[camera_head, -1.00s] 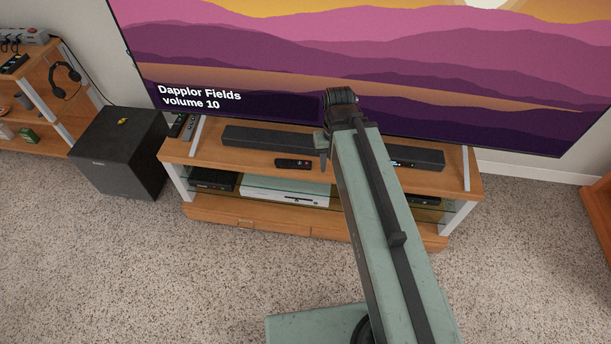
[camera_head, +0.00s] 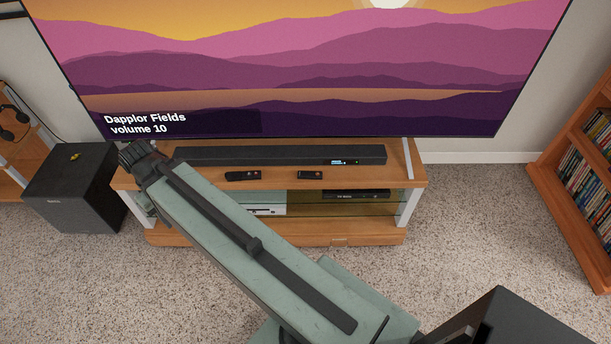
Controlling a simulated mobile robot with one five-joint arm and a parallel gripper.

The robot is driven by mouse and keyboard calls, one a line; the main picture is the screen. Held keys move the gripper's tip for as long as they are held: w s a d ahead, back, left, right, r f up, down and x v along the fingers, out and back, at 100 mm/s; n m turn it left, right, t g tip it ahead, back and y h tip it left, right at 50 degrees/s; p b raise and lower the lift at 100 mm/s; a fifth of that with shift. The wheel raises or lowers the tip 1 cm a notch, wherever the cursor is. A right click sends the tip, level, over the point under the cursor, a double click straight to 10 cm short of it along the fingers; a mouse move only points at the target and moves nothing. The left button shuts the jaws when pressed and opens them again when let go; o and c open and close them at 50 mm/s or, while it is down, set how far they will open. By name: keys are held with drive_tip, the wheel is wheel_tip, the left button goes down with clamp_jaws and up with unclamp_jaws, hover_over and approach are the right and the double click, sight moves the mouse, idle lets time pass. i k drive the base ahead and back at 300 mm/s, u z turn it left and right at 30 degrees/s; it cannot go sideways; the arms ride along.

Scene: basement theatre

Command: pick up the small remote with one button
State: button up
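A small dark remote (camera_head: 310,174) lies on the wooden TV stand, in front of the right part of the soundbar. Its buttons are too small to count. A longer dark remote (camera_head: 243,175) lies to its left on the same top. My gripper (camera_head: 140,155) is at the far end of my green arm, over the left end of the stand, well left of both remotes. Its fingers do not show clearly, so I cannot tell whether it is open or shut. My arm hides the stand's left part.
The soundbar (camera_head: 280,156) runs along the stand (camera_head: 390,174) under the large TV (camera_head: 300,60). A black subwoofer (camera_head: 72,188) with a small yellow item on it stands left. A bookshelf (camera_head: 585,150) stands right. Carpet (camera_head: 480,230) is clear between stand and bookshelf.

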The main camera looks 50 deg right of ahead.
sight(300, 174)
drive_tip(key=u, duration=0.1)
drive_tip(key=i, duration=1)
drive_tip(key=z, duration=0.1)
